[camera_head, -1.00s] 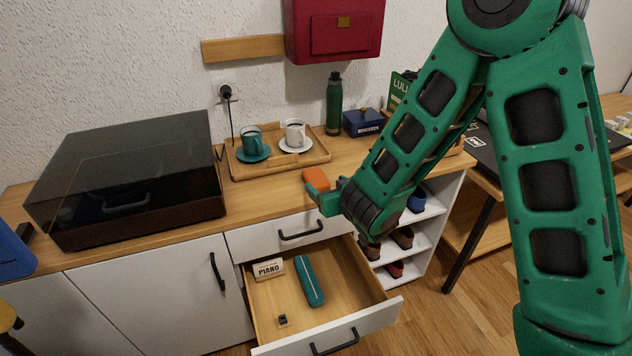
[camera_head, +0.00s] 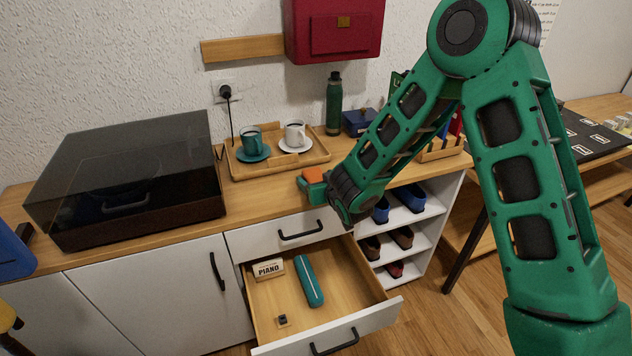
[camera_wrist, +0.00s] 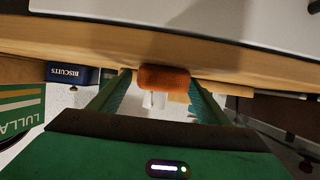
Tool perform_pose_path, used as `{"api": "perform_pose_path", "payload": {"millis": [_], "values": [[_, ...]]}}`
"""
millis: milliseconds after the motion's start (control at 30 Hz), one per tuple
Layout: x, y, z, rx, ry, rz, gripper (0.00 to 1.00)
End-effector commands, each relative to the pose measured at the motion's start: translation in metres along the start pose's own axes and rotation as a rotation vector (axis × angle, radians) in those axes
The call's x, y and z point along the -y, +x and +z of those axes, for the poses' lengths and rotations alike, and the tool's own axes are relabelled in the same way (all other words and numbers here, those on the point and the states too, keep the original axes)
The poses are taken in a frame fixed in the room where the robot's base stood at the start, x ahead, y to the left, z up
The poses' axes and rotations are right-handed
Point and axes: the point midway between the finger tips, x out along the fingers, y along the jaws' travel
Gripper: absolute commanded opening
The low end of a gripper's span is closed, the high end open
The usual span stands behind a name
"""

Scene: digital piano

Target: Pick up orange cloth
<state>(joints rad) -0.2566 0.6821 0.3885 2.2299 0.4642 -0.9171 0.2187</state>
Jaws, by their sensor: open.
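The orange cloth (camera_head: 314,175) lies on the wooden cabinet top, in front of the tray, partly hidden by my gripper (camera_head: 308,186) in the head view. In the wrist view the cloth (camera_wrist: 164,78) looks like a rounded orange block between the tips of my two green fingers (camera_wrist: 160,88). The fingers are apart, one on each side of the cloth. I cannot tell whether either finger touches it.
A wooden tray (camera_head: 240,172) with a teal cup (camera_head: 251,140) and a white cup (camera_head: 295,132) stands behind the cloth. An open drawer (camera_head: 352,276) juts out below my gripper. A green bottle (camera_head: 333,105) and a blue box (camera_head: 360,123) stand at the back.

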Motion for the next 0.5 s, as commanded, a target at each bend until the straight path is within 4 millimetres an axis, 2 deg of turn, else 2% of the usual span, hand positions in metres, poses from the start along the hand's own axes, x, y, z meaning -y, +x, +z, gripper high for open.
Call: {"api": "perform_pose_path", "payload": {"millis": [67, 267, 500], "values": [[0.0001, -0.0002, 0.0000, 0.000, 0.000, 0.000, 0.70], [0.0001, -0.0004, 0.0000, 0.000, 0.000, 0.000, 0.26], [0.0001, -0.0005, -0.0001, 0.000, 0.000, 0.000, 0.23]]}}
